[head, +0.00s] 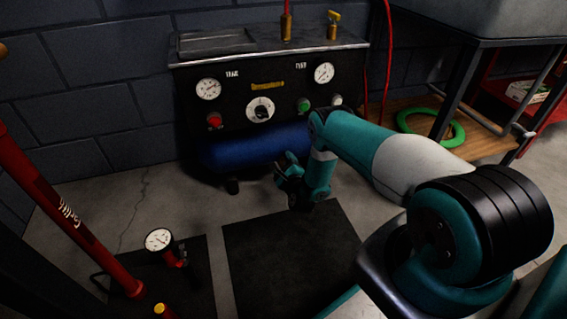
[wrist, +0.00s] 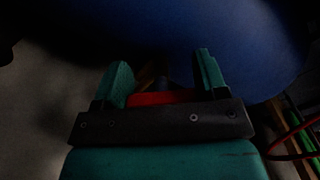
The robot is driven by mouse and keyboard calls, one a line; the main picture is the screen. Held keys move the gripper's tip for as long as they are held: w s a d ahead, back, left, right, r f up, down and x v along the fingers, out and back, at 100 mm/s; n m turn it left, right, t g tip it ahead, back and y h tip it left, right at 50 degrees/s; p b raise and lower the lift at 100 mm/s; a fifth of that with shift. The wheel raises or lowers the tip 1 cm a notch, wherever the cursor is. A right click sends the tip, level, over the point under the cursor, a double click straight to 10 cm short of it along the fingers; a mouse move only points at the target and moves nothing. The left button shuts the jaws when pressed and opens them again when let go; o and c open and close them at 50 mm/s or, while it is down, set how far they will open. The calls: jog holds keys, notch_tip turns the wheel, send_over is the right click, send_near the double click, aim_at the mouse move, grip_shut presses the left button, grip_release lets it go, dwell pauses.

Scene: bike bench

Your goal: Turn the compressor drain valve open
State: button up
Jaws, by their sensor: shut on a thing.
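The compressor's blue tank (head: 232,152) lies low under the black control panel, and it fills the top right of the wrist view (wrist: 225,40). A red lever (wrist: 163,98), which looks like the drain valve handle, sits between the fingers of my gripper (wrist: 163,70). It lies crosswise, with a small brass-coloured part just behind it by the tank's underside. My gripper (head: 284,166) is shut on this lever, at the tank's front in the head view. The head view hides the lever. The wrist view is dark, so the valve's exact angle is hard to tell.
The panel (head: 236,108) above has gauges, a dial and red and green knobs. A dark mat (head: 275,265) lies on the floor. A red pump (head: 60,210) with a gauge (head: 159,240) stands left. A workbench and green ring (head: 455,137) are right.

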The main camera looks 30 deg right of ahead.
jog(key=n, duration=0.5)
jog(key=shift+f+n+b, duration=0.1)
jog(key=shift+n+b, duration=0.2)
jog(key=shift+b, duration=0.1)
jog(key=shift+d+n+b, duration=0.15)
jog(key=shift+n+b, duration=0.15)
jog(key=shift+n, duration=1.6)
jog(key=o, duration=0.9)
jog(key=shift+o, duration=0.2)
